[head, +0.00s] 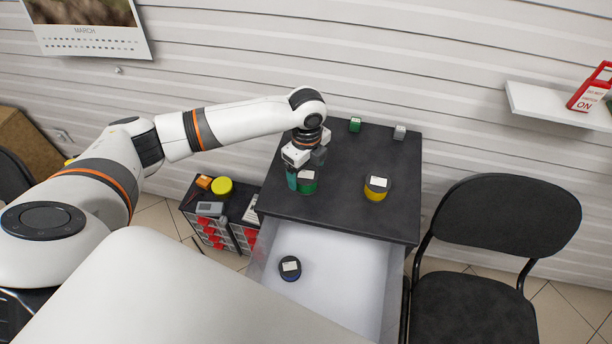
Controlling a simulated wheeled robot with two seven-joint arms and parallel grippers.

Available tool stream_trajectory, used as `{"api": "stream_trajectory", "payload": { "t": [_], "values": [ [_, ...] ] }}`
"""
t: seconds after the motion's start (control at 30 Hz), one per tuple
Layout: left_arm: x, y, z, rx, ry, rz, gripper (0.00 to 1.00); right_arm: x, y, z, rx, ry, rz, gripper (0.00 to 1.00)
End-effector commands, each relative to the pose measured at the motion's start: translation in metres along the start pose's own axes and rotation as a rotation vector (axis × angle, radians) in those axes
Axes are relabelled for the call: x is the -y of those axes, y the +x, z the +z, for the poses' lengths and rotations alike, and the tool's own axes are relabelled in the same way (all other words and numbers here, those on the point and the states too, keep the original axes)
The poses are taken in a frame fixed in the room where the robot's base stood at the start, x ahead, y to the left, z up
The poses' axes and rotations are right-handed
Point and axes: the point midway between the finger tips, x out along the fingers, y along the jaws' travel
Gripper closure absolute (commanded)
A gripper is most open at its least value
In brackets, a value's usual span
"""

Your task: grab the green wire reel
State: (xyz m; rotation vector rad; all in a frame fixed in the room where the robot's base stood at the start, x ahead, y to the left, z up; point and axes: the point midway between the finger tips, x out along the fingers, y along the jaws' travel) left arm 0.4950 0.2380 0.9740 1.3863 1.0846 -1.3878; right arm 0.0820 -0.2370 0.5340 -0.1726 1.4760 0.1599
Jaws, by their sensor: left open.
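The green wire reel (307,186) stands near the left edge of the dark cabinet top, with a white label on its upper face. My left gripper (303,172) is over and beside it, pointing down, with its jaws open. The gripper hides part of the reel's far side, and I cannot tell whether a finger touches it. My right gripper is not in view.
A yellow reel (375,190) stands right of the green one. Small green (355,125) and grey (399,132) boxes stand at the back. A blue reel (290,268) lies in the open drawer (335,265). A black chair (505,215) stands at right.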

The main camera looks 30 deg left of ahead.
Motion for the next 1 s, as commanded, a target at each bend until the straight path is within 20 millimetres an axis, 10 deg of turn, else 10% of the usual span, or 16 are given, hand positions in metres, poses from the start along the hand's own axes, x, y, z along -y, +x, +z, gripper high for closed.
{"api": "stream_trajectory", "payload": {
  "t": [0.47, 0.77, 1.0],
  "values": [
    [0.001, 0.026, 0.000, -0.001, 0.000, 0.001, 0.19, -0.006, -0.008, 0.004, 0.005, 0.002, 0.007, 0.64],
    [0.001, 0.026, -0.001, -0.001, 0.000, 0.001, 0.68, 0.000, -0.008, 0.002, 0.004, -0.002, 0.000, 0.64],
    [0.000, 0.025, -0.001, -0.001, 0.000, 0.003, 0.70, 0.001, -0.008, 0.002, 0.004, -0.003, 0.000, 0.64]
  ]
}}
